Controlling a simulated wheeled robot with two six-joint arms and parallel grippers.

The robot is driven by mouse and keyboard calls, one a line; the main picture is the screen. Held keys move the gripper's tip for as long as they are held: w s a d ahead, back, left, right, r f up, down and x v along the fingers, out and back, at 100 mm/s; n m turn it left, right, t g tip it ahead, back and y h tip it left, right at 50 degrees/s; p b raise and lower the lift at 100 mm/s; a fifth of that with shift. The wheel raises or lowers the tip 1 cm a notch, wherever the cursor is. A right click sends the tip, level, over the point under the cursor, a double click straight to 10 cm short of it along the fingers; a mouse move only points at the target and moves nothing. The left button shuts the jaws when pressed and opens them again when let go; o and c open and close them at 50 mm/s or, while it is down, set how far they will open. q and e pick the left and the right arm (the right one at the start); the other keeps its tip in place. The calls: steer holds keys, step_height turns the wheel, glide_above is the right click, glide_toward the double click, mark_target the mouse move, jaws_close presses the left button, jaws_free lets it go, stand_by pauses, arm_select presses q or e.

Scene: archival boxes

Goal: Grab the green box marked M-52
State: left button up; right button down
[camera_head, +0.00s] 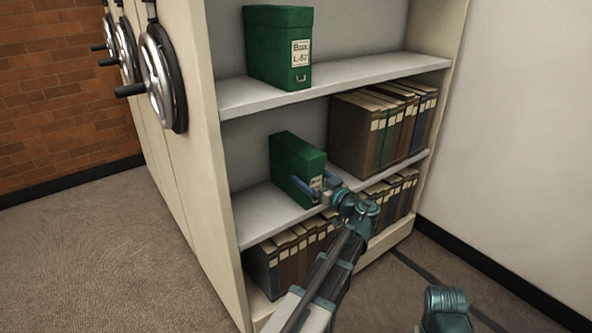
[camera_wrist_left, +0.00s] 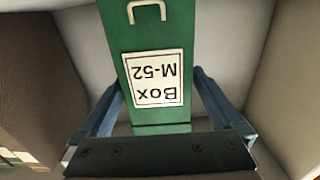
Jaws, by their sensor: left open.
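The green box marked M-52 (camera_head: 297,163) stands on the middle shelf in the head view, its label partly hidden by my left gripper. In the left wrist view the box (camera_wrist_left: 152,60) appears upside down, with its white label and a pale handle clear to read. My left gripper (camera_head: 318,188) is open, its blue fingers on either side of the box's front. In the left wrist view my left gripper (camera_wrist_left: 155,95) also straddles the box, with a gap visible beside the fingers. My right gripper is not in view.
Another green box marked L-57 (camera_head: 278,48) stands on the shelf above. Rows of brown and dark books (camera_head: 372,130) fill the right of the middle shelf, and more stand on the bottom shelf (camera_head: 290,255). The shelf unit's side wall (camera_head: 190,180) rises to the left.

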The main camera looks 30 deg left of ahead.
mark_target(290, 155)
arm_select(q)
steer(key=shift+a, duration=0.1)
steer(key=x, duration=0.5)
steer(key=shift+w+r+p, duration=0.15)
steer(key=shift+r+p, duration=0.15)
steer(key=shift+c, duration=0.2)
jaws_close()
